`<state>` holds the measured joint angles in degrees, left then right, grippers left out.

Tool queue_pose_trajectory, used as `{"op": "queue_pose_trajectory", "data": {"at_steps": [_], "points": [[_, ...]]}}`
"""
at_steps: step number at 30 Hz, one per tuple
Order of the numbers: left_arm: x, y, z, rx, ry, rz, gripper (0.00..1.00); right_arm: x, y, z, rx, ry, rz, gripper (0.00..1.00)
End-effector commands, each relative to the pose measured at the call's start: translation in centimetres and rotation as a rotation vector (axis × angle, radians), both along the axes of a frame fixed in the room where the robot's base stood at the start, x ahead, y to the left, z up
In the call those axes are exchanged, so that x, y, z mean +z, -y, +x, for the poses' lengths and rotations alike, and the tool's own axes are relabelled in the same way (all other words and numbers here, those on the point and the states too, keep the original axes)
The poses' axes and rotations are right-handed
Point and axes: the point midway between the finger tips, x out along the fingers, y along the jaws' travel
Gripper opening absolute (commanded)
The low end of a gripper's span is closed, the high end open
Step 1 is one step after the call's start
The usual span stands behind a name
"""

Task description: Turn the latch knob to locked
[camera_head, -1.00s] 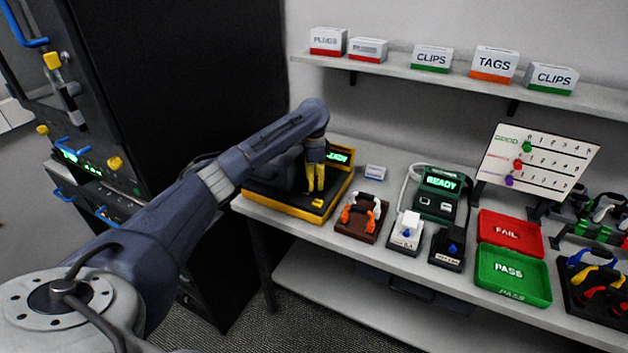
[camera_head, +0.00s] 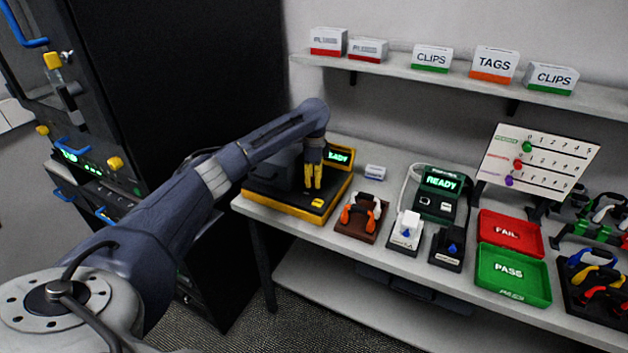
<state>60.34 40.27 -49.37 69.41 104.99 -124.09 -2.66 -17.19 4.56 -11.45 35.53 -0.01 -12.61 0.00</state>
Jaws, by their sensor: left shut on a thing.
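The black and yellow station (camera_head: 262,205) stands at the left end of the bench, with a lit green display (camera_head: 339,156) whose visible letters read "EADY". My left gripper (camera_head: 313,186) points down over this station with its yellow fingers shut. What it grips, apparently the latch knob, is hidden by the fingers, so I cannot read the knob's angle. A small yellow part (camera_head: 318,203) on the station's front shows just below the fingertips. My right gripper is not in view.
Right of the station are a brown holder (camera_head: 358,228) with orange and white clips, a white block (camera_head: 406,232), a black block (camera_head: 448,248) and a tester (camera_head: 440,190) reading READY. Red FAIL (camera_head: 510,232) and green PASS (camera_head: 512,275) trays lie farther right. A shelf (camera_head: 395,67) runs above.

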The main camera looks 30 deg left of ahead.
Motion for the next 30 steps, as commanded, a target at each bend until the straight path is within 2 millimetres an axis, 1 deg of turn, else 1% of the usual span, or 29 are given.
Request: {"op": "queue_pose_trajectory", "data": {"at_steps": [6,15,22,30], "points": [[0.04,-0.04,0.01,-0.156,0.000,0.000,0.00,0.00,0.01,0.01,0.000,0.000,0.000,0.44],[0.06,-0.04,0.03,-0.303,0.001,-0.001,0.00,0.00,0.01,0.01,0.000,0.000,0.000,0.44],[0.04,-0.04,0.01,-0.351,0.001,0.000,0.00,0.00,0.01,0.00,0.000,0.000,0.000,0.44],[0.04,-0.03,0.02,-0.359,0.001,0.000,0.00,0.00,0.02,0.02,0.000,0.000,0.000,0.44]]}}
